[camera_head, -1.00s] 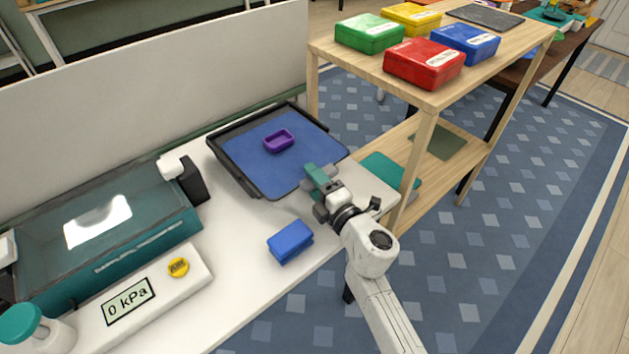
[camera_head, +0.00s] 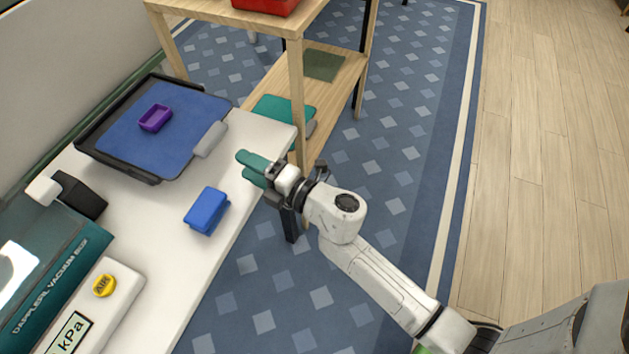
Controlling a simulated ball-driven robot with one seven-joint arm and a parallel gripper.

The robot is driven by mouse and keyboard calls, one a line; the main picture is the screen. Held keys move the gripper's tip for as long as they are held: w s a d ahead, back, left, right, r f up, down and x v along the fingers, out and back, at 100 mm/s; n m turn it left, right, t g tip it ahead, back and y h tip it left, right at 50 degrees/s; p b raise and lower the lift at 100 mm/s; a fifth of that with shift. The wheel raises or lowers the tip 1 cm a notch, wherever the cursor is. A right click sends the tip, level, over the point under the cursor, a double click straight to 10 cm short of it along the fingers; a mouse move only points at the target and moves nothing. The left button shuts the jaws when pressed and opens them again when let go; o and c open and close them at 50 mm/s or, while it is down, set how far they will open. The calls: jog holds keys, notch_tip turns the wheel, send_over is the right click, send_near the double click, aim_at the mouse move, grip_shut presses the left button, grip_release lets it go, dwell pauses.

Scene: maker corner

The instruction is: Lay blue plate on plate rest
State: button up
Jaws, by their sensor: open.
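The blue plate (camera_head: 178,150) lies flat over a black tray-like frame (camera_head: 122,167), which looks like the plate rest, on the white bench. The frame's rim shows along the plate's left and near sides. A grey tab (camera_head: 211,139) sticks out of the plate's right edge. A small purple open box (camera_head: 155,118) sits on the plate. My gripper (camera_head: 252,168) has teal fingers; it is open and empty, to the right of the tab and apart from it, by the bench's right edge. Whether the plate is fully seated underneath is hidden.
A blue block (camera_head: 207,210) lies on the bench in front of the plate.

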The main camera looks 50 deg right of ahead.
jog(key=s+d+f+m+g+h, duration=0.25)
jog(key=s+d+m+h, duration=0.2)
jog(key=d+m, duration=0.3)
jog(key=s+d+f+m+g+h, duration=0.1)
jog(key=s+d+m+g+h, duration=0.3)
jog(key=d+m, duration=0.35)
jog(key=s+a+f+m+g+y, duration=0.2)
jog(key=s+a+f+g, duration=0.2)
jog(key=s, duration=0.5)
jog(key=s+a+f+m+g+y, duration=0.3)
jog(key=s+a+f+g, duration=0.1)
jog(key=s, duration=0.5)
jog(key=shift+a+g, duration=0.7)
jog(key=shift+g, duration=0.45)
notch_tip(320, 180, up, 4)
jog(key=p, duration=0.4)
jog(key=shift+r, duration=0.1)
jog(key=shift+c, duration=0.8)
